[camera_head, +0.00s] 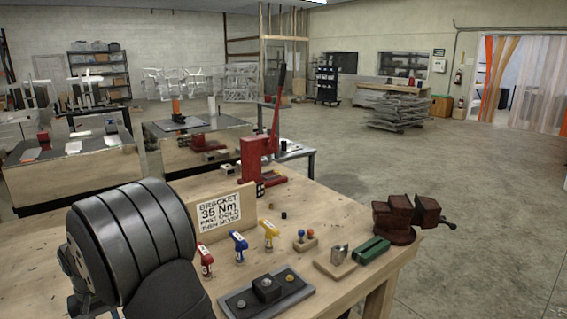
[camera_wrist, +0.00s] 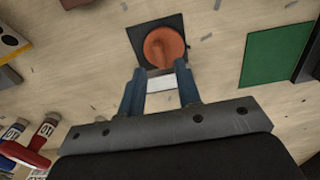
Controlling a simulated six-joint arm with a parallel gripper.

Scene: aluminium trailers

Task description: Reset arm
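My gripper (camera_wrist: 159,74) shows in the wrist view with its two blue fingers apart. Pale table top and a small white patch show between the fingers; I cannot tell what the patch is. A round orange-brown thing on a dark square base (camera_wrist: 147,28) lies just beyond the fingertips. I cannot tell whether the tips touch it. My gripper is not seen in the head view, where a large black part of my arm fills the lower left.
Red (camera_head: 204,260), blue (camera_head: 239,245) and yellow (camera_head: 269,233) tools stand on the wooden bench by a sign (camera_head: 219,211). A dark tray (camera_head: 266,297), green block (camera_head: 371,250) and red vise (camera_head: 408,217) lie nearer the right edge. Open floor is beyond.

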